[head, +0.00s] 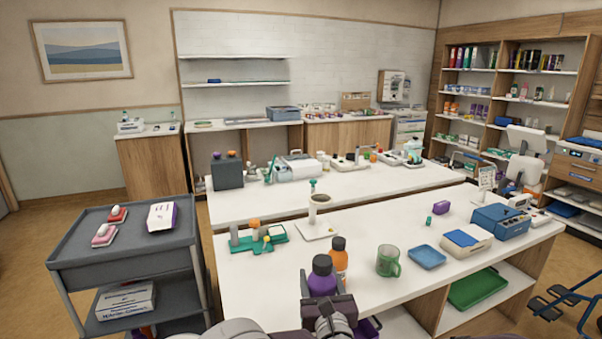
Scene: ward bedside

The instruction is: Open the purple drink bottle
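The purple drink bottle (322,284) is upright at the front of the near counter, low in the middle of the head view. Its dark cap (322,262) is on it. My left gripper (323,286) comes in from the bottom, with one finger on each side of the bottle's body, close against it. It looks shut on the bottle. The bottle's base is hidden behind the gripper, so I cannot tell whether it touches the counter. My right gripper does not show clearly.
An orange bottle (338,262) stands right behind the purple one. A green mug (388,261) and a blue tray (427,257) are to the right. A green rack (258,241) is to the left. The counter (262,290) is bare at front left.

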